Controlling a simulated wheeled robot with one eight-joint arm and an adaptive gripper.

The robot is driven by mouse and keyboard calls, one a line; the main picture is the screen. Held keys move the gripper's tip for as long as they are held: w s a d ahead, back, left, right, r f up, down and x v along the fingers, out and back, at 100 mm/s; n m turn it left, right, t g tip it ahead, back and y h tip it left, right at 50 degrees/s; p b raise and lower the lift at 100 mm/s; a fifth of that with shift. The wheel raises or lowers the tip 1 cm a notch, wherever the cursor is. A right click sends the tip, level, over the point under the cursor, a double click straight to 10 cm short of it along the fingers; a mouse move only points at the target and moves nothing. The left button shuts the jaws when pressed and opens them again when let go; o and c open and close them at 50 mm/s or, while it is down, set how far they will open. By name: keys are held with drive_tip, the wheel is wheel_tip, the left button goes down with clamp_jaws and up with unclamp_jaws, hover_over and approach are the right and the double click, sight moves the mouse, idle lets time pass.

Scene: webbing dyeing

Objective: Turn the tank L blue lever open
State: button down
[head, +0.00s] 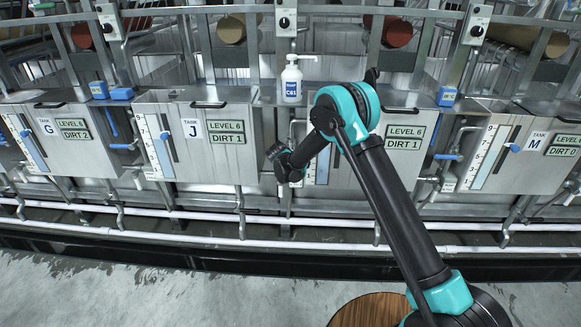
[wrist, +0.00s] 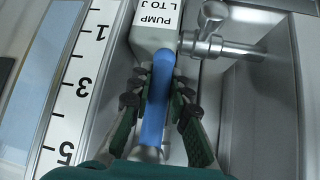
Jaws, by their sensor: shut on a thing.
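The blue lever (wrist: 157,100) fills the middle of the wrist view, running nearly straight up and down the picture, slightly tilted. It sits on a metal valve under a white label reading "PUMP L TO J" (wrist: 159,15). My gripper (wrist: 156,95) has its green and black fingers on both sides of the lever and is shut on it. In the head view my gripper (head: 276,160) is at the left side of a tank front (head: 385,177) with plates reading "LEVEL 6" and "DIRT 1". The lever is hidden there, and my arm covers that tank's letter.
A metal tap with a pipe (wrist: 213,40) is close to the right of the lever. A white level scale (wrist: 82,90) is on its left. Tank J (head: 195,150) stands left, tank M (head: 520,160) right. A white bottle (head: 291,80) stands on the ledge above.

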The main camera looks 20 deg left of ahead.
drive_tip(key=shift+d+f, duration=0.1)
drive_tip(key=c, duration=1.4)
unclamp_jaws()
drive_tip(key=shift+s, duration=0.1)
drive_tip(key=v, duration=1.2)
drive_tip(key=shift+d, duration=0.1)
drive_tip(key=s+d+r+g+h, duration=0.1)
drive_tip(key=s+d+r, duration=0.3)
drive_tip(key=d, duration=1.3)
drive_tip(key=s+d+r+g, duration=0.2)
drive_tip(key=s+d+r, duration=0.2)
drive_tip(key=d, duration=1.3)
drive_tip(key=shift+m+g+y, duration=0.3)
drive_tip(key=shift+g+y, duration=0.1)
drive_tip(key=shift+g, duration=0.5)
drive_tip(key=s+d+f, duration=0.1)
drive_tip(key=s+d, duration=0.4)
drive_tip(key=s, duration=0.3)
drive_tip(key=s+d+f, duration=0.2)
drive_tip(key=s+d, duration=0.3)
drive_tip(key=s, duration=0.3)
drive_tip(key=s+d+f, duration=0.1)
drive_tip(key=s+d, duration=0.5)
drive_tip(key=s, duration=0.3)
drive_tip(key=shift+f, duration=0.2)
